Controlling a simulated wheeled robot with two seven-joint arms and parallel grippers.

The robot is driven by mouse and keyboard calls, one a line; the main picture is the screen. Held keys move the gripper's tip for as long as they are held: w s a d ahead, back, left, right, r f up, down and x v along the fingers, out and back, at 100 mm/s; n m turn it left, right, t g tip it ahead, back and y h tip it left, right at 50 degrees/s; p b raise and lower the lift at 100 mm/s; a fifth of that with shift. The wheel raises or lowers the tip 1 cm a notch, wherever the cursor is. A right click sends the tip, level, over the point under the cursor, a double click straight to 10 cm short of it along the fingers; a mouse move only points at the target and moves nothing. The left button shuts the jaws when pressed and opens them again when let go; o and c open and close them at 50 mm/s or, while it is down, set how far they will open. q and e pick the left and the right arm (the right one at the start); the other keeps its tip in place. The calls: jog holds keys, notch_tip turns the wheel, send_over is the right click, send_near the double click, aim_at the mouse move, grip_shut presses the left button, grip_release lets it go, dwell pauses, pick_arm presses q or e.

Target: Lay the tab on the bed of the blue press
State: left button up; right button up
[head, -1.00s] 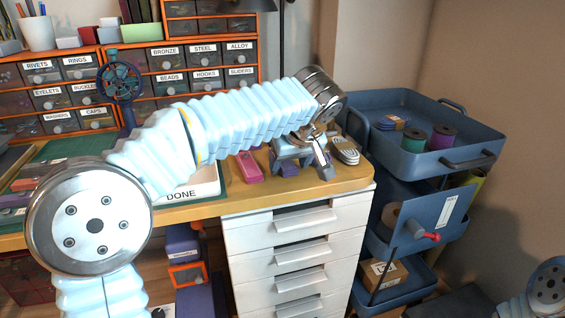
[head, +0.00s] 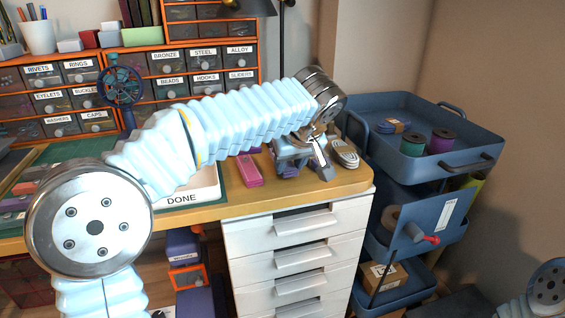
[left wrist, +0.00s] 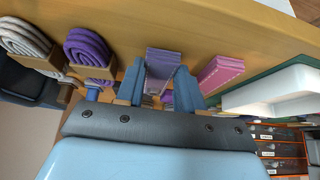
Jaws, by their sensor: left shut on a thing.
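A purple tab (left wrist: 163,62) is between the two blue-grey fingers of my left gripper (left wrist: 160,72) in the left wrist view. The gripper is shut on it, over the wooden bench top. In the head view my left gripper (head: 304,160) is low over the bench's right end, and its wrist partly hides what is under it. A blue stand with a round wheel (head: 121,86) is on the bench at the left; I cannot tell whether it is the blue press. No press bed shows clearly. My right gripper is out of view.
A pink piece (head: 250,169) lies left of my gripper. A white cord coil (head: 345,152) lies right of it, and a purple coil (left wrist: 88,46) is close by. A white DONE tray (head: 205,192) is further left. A blue trolley (head: 455,145) stands beyond the bench's right edge.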

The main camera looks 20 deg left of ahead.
pick_arm(q)
jog(key=shift+r+p, duration=1.95)
jog(key=shift+r, duration=0.7)
jog(key=shift+f, duration=0.1)
